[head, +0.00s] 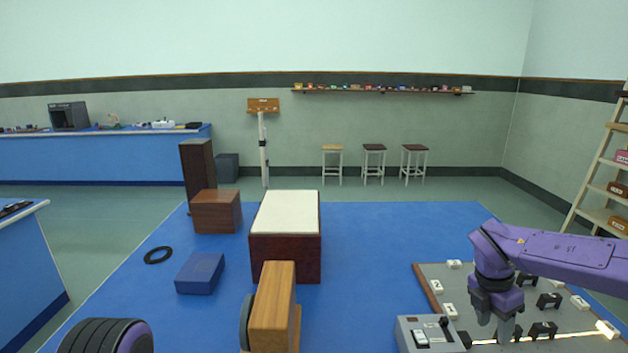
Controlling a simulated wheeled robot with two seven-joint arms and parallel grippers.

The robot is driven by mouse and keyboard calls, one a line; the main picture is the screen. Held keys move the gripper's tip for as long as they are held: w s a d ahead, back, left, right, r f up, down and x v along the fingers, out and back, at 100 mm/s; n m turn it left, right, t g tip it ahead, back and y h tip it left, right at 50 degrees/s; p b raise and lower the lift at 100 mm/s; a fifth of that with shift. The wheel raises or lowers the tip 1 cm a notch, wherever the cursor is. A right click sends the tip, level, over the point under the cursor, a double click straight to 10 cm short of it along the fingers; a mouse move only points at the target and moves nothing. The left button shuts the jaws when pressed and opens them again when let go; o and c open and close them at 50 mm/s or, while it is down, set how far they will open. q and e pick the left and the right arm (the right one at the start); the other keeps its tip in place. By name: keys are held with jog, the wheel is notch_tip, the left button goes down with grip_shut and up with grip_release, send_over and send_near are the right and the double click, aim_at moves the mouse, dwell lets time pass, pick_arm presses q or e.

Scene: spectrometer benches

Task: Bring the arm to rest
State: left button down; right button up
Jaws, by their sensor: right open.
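My right arm comes in from the right edge, purple, and reaches over a grey board at the lower right. Its right gripper (497,322) points down over the board (440,280), with its jaws open. The fingertips are small and partly dark, and I cannot tell whether they touch anything on the board. A glowing rod (560,336) lies along the board's near side, close by the gripper. My left gripper is not in view.
A grey switch box (425,338) sits at the board's left corner, and black clips (548,300) stand on it. A cream-topped block (286,215), a wooden block (272,310) and a blue block (200,273) stand left. The blue mat (370,260) between is clear.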

jog(key=s+f+n+t+h+b, duration=0.2)
jog(key=s+f+n, duration=0.2)
jog(key=f+n, duration=0.55)
jog(key=s+f+n+t+h+b, duration=0.15)
jog(key=s+f+n, duration=0.25)
jog(key=f+n, duration=0.5)
jog(key=s+f+n+t+h+b, duration=0.1)
jog(key=s+f+n+h+b, duration=0.25)
jog(key=f+n, duration=0.55)
jog(key=s+a+f+n+y+b, duration=0.1)
jog(key=s+a+f+n+y, duration=0.2)
jog(key=s+f+n, duration=0.3)
jog(key=s+a+f+n+y, duration=0.3)
jog(key=s+f+n, duration=0.3)
jog(key=s+n, duration=0.4)
jog(key=s, duration=0.5)
jog(key=shift+a+n+b, duration=0.35)
jog(key=shift+b, duration=0.05)
jog(key=shift+w+g, duration=0.1)
jog(key=shift+g, duration=0.15)
